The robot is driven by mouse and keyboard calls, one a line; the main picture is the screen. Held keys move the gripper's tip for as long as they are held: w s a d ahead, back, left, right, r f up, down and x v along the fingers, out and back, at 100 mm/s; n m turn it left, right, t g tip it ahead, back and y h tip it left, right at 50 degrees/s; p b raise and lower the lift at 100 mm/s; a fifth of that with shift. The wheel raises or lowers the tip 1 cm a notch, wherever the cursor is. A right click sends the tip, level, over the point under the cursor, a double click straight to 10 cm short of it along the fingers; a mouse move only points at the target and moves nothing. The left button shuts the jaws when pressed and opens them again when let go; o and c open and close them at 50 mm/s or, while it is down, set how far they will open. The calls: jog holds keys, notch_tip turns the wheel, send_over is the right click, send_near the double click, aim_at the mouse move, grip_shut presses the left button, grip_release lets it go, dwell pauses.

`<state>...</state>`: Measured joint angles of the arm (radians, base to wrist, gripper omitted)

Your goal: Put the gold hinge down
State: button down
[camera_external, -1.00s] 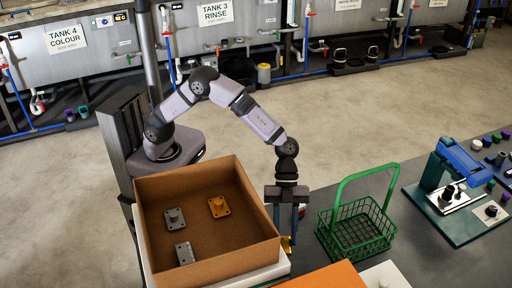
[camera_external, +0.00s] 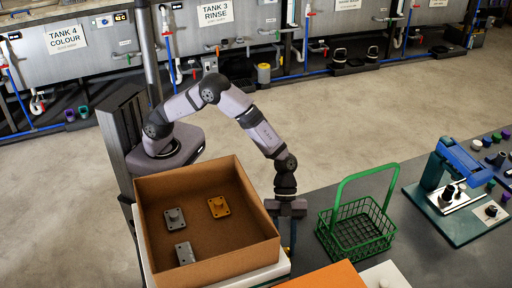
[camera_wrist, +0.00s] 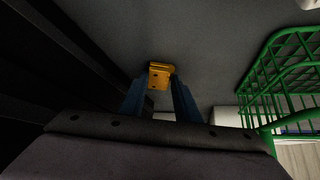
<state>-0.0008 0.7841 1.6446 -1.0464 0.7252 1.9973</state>
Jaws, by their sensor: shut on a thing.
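The gold hinge (camera_wrist: 159,76) is between the fingertips of my gripper (camera_wrist: 158,90) in the wrist view, over the dark grey tabletop. My gripper is shut on it. In the external view my gripper (camera_external: 287,250) points down between the cardboard box and the green basket, low near the table. The hinge is mostly hidden there behind the box's edge and the fingers. I cannot tell whether the hinge touches the table.
The cardboard box (camera_external: 158,250) holds a yellow bracket (camera_external: 219,207) and two grey metal parts. The green wire basket (camera_external: 352,247) stands to the right. An orange panel (camera_external: 325,276) lies in front. A blue-and-teal press (camera_external: 461,163) is at the far right.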

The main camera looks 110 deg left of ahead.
jog(key=shift+f+b, duration=0.15)
jog(key=shift+b, duration=0.2)
jog(key=c, duration=1.3)
grip_release()
jog(key=shift+c, duration=0.2)
jog(key=shift+p, duration=0.3)
jog(key=shift+r, duration=0.3)
jog(key=shift+a+r, duration=0.25)
jog(key=shift+a, duration=0.1)
jog(key=b+v, duration=0.3)
jog(key=v, duration=0.8)
jog(key=shift+s, duration=0.1)
